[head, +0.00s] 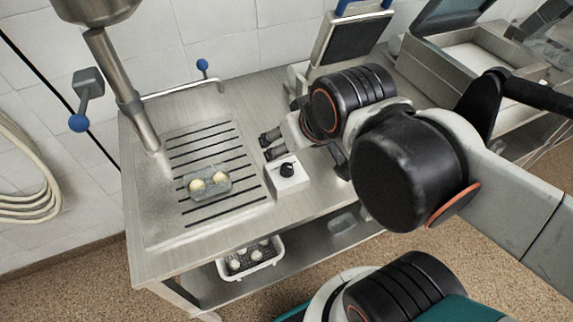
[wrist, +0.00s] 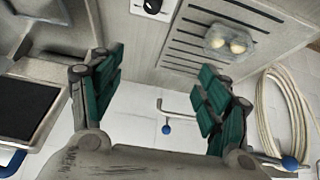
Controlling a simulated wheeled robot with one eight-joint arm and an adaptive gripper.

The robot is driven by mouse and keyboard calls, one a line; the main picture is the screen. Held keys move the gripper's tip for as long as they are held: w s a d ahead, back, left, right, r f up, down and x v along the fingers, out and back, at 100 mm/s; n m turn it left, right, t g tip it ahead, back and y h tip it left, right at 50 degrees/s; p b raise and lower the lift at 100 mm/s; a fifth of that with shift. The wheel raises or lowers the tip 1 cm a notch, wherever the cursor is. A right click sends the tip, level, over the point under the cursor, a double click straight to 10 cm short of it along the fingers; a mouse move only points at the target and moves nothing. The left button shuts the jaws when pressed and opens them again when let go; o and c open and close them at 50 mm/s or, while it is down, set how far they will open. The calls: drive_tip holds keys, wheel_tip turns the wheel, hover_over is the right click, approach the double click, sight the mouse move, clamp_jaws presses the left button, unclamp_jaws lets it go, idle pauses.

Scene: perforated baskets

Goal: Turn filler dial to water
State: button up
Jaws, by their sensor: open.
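The filler dial is a black round knob (head: 287,169) on a small white box (head: 289,182), which stands on the steel counter right of the slotted drain area. The knob also shows at the top edge of the wrist view (wrist: 152,6), partly cut off. My gripper (head: 269,145) is open and empty. It is behind and slightly left of the dial box in the head view, apart from the knob. In the wrist view its two green-padded fingers (wrist: 160,85) are spread wide with nothing between them. Any markings around the knob are too small to read.
A perforated basket with pale round items (head: 208,183) sits on the slotted drain (head: 190,150). A steel pipe (head: 125,95) rises at left, near a blue-knobbed lever (head: 79,122). Another basket (head: 250,262) is on the lower shelf. Steel appliances (head: 440,50) stand at right.

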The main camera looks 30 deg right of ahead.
drive_tip(key=shift+w+r, duration=0.1)
drive_tip(key=shift+c, duration=0.9)
drive_tip(key=m+g+p, duration=0.3)
drive_tip(key=m+g, duration=0.4)
drive_tip(key=m, duration=0.4)
hover_over(287, 166)
wheel_tip(287, 166, down, 3)
drive_tip(key=shift+m, duration=0.3)
wheel_tip(287, 166, down, 14)
drive_tip(key=b, duration=0.5)
drive_tip(key=c, duration=1.1)
